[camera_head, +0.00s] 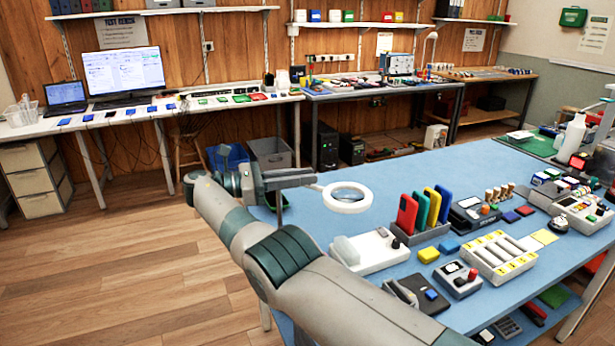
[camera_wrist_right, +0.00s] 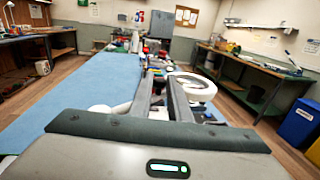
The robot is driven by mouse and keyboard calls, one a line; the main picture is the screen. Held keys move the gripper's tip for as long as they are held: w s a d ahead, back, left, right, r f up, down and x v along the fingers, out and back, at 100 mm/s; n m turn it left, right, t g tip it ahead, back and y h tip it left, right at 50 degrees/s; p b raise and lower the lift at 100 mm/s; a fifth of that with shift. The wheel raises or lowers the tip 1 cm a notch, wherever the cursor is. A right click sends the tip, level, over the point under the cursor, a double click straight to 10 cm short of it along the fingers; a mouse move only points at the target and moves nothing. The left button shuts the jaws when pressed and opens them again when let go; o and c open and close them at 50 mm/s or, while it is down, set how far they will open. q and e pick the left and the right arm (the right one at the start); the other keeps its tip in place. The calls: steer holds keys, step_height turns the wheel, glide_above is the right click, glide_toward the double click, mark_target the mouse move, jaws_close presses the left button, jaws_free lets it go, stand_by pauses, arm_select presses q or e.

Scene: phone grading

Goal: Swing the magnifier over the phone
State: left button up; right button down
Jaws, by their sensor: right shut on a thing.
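The magnifier (camera_head: 348,208) is a white ring with a clear lens, held level above the blue table near its left edge. It also shows in the wrist view (camera_wrist_right: 195,92), just right of the fingers. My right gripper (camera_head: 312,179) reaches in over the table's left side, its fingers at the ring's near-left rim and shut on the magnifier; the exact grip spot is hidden. A white base (camera_head: 385,256) with a grey block stands below and right of the ring. Several coloured phone-like slabs (camera_head: 425,210) stand in a grey rack. I cannot tell which phone is meant. My left gripper is out of view.
A white slotted tray (camera_head: 497,258), a small grey device (camera_head: 457,280) and yellow and blue blocks lie right of the base. A white bottle (camera_head: 572,136) and more devices crowd the far right. Open floor lies left.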

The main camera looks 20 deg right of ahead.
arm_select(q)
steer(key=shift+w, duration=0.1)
arm_select(e)
steer(key=shift+f, duration=0.1)
steer(key=c, duration=1.7)
jaws_free()
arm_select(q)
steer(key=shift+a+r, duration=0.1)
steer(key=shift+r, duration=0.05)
